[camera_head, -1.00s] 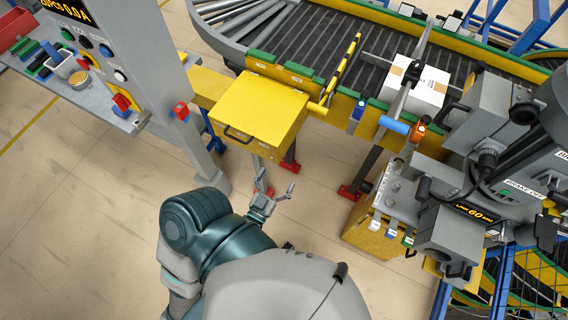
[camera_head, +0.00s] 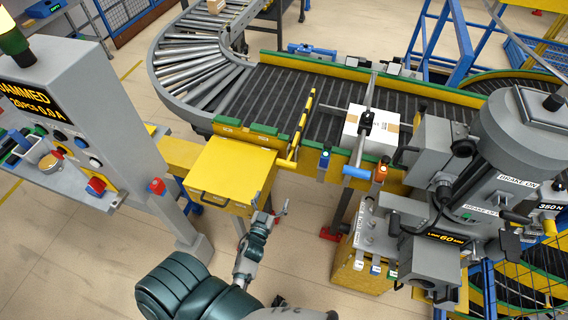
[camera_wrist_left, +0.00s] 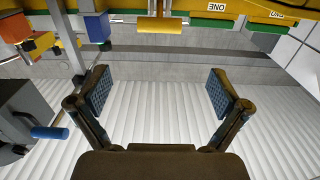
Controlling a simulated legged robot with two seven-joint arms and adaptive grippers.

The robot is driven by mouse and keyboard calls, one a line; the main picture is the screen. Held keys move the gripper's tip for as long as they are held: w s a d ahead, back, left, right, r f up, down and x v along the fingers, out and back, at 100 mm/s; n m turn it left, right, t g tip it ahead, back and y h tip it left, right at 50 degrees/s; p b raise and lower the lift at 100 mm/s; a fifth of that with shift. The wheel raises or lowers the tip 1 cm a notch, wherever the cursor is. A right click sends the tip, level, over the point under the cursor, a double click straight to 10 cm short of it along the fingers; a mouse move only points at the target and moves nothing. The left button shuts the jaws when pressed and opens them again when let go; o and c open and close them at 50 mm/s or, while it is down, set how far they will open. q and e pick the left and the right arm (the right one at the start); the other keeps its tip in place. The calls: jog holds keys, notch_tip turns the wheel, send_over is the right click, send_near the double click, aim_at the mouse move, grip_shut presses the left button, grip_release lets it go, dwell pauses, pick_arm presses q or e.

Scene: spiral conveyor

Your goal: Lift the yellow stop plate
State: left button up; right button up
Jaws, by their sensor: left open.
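The stop plate is a narrow yellow plate with black stripes (camera_head: 303,122), standing across the dark roller conveyor in the head view. A yellow bar-like grip (camera_head: 284,163) sticks out at its near end, beside the yellow box. In the left wrist view a yellow cylinder (camera_wrist_left: 161,24), which looks like this grip, is at the top, beyond the fingertips. My left gripper (camera_head: 270,207) is open and empty, in front of the conveyor's near side, just right of the yellow box. Its two spread fingers also show in the left wrist view (camera_wrist_left: 160,92). My right gripper is not in view.
The yellow box (camera_head: 230,172) with a handle juts out from the conveyor's near side. A white carton (camera_head: 368,131) sits on the rollers right of the plate. Grey machinery (camera_head: 450,190) crowds the right. A control panel (camera_head: 75,120) stands at left.

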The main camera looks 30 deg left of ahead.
aim_at(286, 162)
pick_arm(q)
jog(key=x, duration=1.6)
jog(key=shift+w, duration=0.3)
